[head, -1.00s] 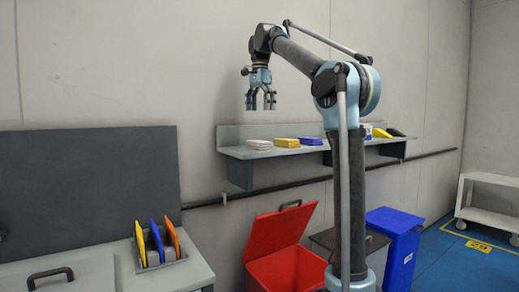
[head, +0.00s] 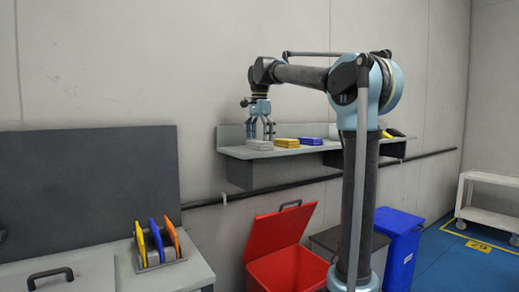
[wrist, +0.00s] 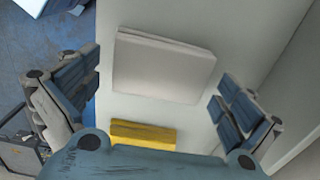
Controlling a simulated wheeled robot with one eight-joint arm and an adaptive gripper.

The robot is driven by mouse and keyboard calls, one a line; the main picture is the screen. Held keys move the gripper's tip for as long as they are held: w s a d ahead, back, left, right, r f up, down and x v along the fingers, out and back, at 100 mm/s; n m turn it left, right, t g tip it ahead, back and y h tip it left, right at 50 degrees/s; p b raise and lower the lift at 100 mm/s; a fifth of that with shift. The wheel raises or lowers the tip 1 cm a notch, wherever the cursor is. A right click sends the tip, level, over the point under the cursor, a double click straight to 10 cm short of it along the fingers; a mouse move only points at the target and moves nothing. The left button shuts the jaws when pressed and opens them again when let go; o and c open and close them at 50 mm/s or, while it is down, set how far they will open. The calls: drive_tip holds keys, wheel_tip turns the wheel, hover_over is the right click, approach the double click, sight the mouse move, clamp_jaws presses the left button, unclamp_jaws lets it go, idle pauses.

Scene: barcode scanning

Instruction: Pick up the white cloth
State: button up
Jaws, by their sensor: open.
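The white cloth (head: 259,145) lies folded flat at the left end of the wall shelf (head: 236,153). In the wrist view the white cloth (wrist: 162,66) sits between and beyond my open fingers. My gripper (head: 261,138) is open and points down just above the cloth; in the wrist view my gripper (wrist: 158,100) has a finger on each side with nothing between the pads. Whether the fingertips touch the cloth or shelf cannot be told.
A yellow cloth (head: 286,142) and a blue cloth (head: 311,140) lie to the right on the shelf. The yellow cloth (wrist: 142,134) also shows in the wrist view. An open red bin (head: 285,268) and a blue bin (head: 400,235) stand below.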

drive_tip(key=shift+f, duration=0.75)
drive_tip(key=shift+c, duration=0.6)
drive_tip(key=c, duration=0.6)
drive_tip(key=shift+r, duration=0.15)
wheel_tip(320, 180, up, 10)
drive_tip(key=shift+f, duration=0.1)
